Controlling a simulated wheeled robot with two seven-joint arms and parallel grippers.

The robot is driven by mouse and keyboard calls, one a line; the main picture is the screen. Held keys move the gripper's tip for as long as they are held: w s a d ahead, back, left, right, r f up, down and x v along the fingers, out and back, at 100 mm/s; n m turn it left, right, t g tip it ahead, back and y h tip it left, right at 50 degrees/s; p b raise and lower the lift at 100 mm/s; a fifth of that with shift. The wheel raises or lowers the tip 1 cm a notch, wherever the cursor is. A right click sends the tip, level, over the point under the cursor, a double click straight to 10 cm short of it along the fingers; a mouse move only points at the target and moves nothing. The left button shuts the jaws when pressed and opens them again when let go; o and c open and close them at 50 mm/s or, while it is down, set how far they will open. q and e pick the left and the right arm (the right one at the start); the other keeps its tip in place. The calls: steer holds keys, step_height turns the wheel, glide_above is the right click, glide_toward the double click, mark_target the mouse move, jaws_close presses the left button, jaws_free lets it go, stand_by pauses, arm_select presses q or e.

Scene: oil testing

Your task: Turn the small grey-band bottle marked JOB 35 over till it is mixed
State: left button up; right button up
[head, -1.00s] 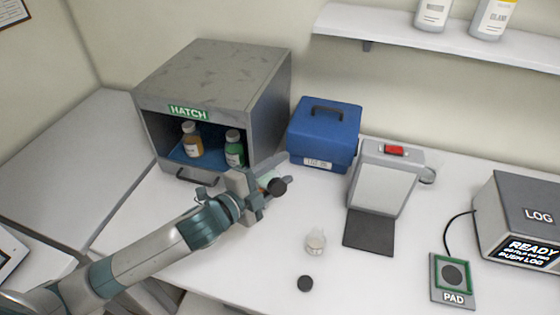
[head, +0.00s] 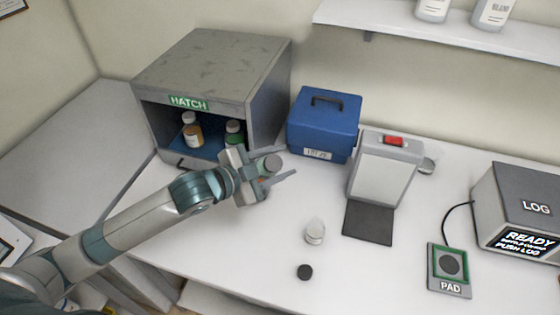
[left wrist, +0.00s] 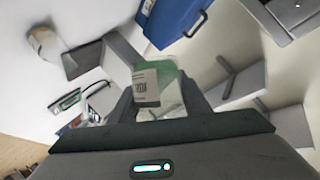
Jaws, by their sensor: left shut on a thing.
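My left gripper (head: 272,176) is shut on a small bottle (head: 270,163) above the bench, in front of the hatch's right side. The label print is too small to read. I cannot tell whether the contents are mixed. My right gripper is not in view.
The open hatch (head: 215,62) holds an amber bottle (head: 193,134) and a green bottle (head: 234,134). A blue case (head: 325,122), a grey stand (head: 385,170), a pad (head: 450,268) and a log box (head: 525,205) stand rightward. A small clear jar (head: 315,232) and black cap (head: 304,272) lie in front.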

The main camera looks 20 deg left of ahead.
arm_select(q)
steer(key=shift+n, duration=0.3)
steer(key=n+g+h, duration=0.2)
steer(key=n, duration=0.2)
steer(key=shift+g, duration=0.4)
steer(key=shift+s, duration=0.1)
stand_by(0.6)
steer(key=m+t+y, duration=0.1)
steer(key=m+t, duration=0.1)
steer(key=m, duration=0.2)
steer(key=shift+t+y+b, duration=0.3)
steer(key=shift+y+b, duration=0.05)
steer(key=shift+y, duration=0.05)
steer(key=shift+m, duration=0.3)
